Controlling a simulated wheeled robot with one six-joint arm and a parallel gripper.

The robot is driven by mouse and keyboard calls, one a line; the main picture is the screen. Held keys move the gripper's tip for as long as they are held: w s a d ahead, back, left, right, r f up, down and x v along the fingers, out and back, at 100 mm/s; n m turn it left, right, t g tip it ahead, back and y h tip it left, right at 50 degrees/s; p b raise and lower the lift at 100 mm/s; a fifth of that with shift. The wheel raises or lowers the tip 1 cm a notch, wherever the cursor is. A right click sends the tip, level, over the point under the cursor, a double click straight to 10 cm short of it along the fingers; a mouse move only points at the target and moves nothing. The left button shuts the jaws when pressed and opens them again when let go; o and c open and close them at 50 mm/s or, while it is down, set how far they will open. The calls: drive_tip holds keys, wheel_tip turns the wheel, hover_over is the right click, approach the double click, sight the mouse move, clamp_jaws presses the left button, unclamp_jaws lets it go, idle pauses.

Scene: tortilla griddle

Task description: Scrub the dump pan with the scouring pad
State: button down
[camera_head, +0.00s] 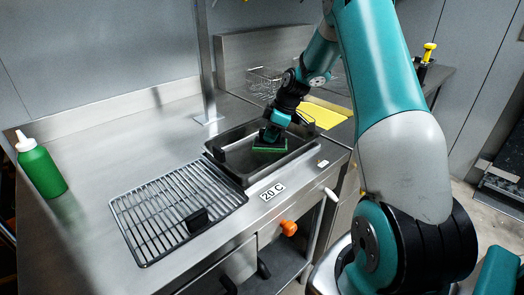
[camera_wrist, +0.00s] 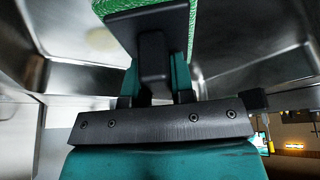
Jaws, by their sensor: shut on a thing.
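The dump pan (camera_head: 239,168) is a rectangular metal pan set in the counter at the centre of the head view. Its metal walls (camera_wrist: 240,77) fill much of the wrist view. The scouring pad (camera_head: 270,150) is green with a black handle and is low inside the pan. The pad (camera_wrist: 203,12) also shows at the top of the wrist view. My gripper (camera_head: 270,134) reaches down into the pan and is shut on the pad's black handle (camera_wrist: 150,32). I cannot tell whether the pad's underside touches the pan floor.
A wire grate (camera_head: 175,207) with a black handle lies left of the pan. A green bottle (camera_head: 40,168) stands at far left. A post (camera_head: 204,65) rises behind the pan. A wire basket (camera_head: 265,82) and a yellow sheet (camera_head: 322,117) are beyond. The left counter is mostly clear.

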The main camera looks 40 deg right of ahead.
drive_tip(key=shift+d, duration=0.1)
drive_tip(key=shift+d, duration=1.45)
drive_tip(key=shift+a, duration=0.15)
drive_tip(key=shift+w+a, duration=0.2)
drive_tip(key=shift+a, duration=1)
drive_tip(key=shift+w+a, duration=0.2)
drive_tip(key=shift+a, duration=0.95)
drive_tip(key=shift+w+a+r, duration=0.1)
drive_tip(key=shift+w+a, duration=0.1)
drive_tip(key=shift+a, duration=1.05)
drive_tip(key=shift+w+a, duration=0.2)
drive_tip(key=shift+a, duration=1.05)
